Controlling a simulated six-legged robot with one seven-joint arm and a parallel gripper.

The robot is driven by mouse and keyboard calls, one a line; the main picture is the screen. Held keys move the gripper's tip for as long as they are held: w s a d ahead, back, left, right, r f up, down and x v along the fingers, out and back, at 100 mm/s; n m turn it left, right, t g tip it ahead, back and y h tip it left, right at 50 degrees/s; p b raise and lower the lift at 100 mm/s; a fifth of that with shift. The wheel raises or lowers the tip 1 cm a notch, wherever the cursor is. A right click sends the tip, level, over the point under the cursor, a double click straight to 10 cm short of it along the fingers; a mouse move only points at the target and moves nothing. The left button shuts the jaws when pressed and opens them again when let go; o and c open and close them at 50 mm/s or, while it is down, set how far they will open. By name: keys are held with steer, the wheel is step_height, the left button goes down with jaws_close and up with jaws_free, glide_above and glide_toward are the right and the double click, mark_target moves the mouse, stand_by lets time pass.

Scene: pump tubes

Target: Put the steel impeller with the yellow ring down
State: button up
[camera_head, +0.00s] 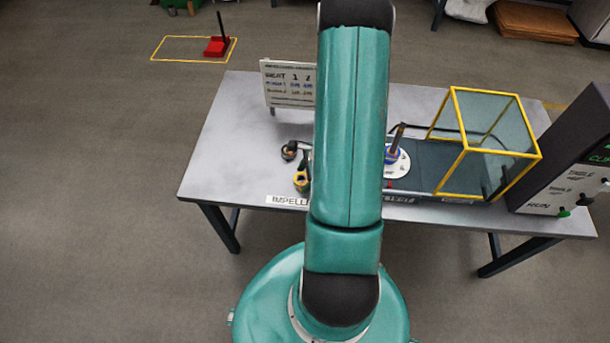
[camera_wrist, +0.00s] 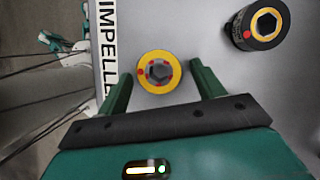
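The steel impeller with the yellow ring (camera_wrist: 158,72) shows in the wrist view, near the table edge beside the printed label. It has a grey hexagonal centre and red marks. My gripper (camera_wrist: 160,72) has its two green fingers spread, one on each side of the impeller, with a gap at both sides. The impeller appears to stand on the table; its exact height relative to the fingertips I cannot tell. In the head view a yellow-ringed piece (camera_head: 301,182) shows beside my arm, which hides my gripper there.
In the head view, the table (camera_head: 235,130) bears a sign (camera_head: 288,84), a white disc (camera_head: 398,164) with an upright part, and a yellow-framed box (camera_head: 487,145). The table's left side is clear.

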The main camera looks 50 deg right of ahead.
steer(key=v, duration=1.2)
step_height(320, 180, up, 9)
steer(key=n, duration=0.5)
glide_above(295, 180)
steer(key=w+a+r+n+h, duration=0.1)
steer(key=a+r+n, duration=0.6)
steer(key=a+r, duration=0.1)
steer(key=s+a+r+n+t+h, duration=0.1)
steer(key=s+a+r+n, duration=0.2)
steer(key=a+r+n, duration=0.3)
steer(key=s+a+r+n+t+h, duration=0.1)
steer(key=s+a+r+n, duration=0.3)
steer(key=a+r+n, duration=0.3)
steer(key=shift+s+a+r+t+h, duration=0.2)
steer(key=shift+a+t+h, duration=0.15)
steer(key=shift+a, duration=0.25)
